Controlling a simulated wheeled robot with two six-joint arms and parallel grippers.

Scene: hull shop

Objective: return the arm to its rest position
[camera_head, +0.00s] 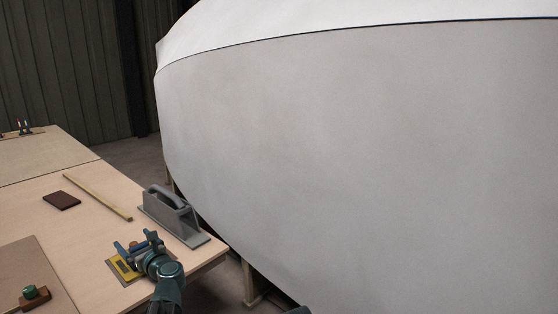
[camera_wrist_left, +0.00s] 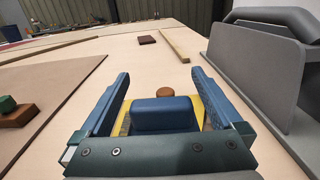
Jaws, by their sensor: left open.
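My left gripper (camera_head: 137,244) is above the near end of the workbench, with its arm coming up from the bottom edge. In the left wrist view its two blue fingers (camera_wrist_left: 160,80) stand wide apart with nothing gripped between them. Below and between them lies a yellow tool (camera_head: 125,270) with a blue block and a brown knob, which also shows in the left wrist view (camera_wrist_left: 166,114). The gripper partly hides this tool, and I cannot tell whether they touch.
A grey handled tool (camera_head: 172,217) stands close right of the gripper at the bench edge. A wooden strip (camera_head: 98,197) and dark red block (camera_head: 61,200) lie farther back. A green-topped wooden block (camera_head: 34,295) is left. The large pale hull (camera_head: 350,140) fills the right.

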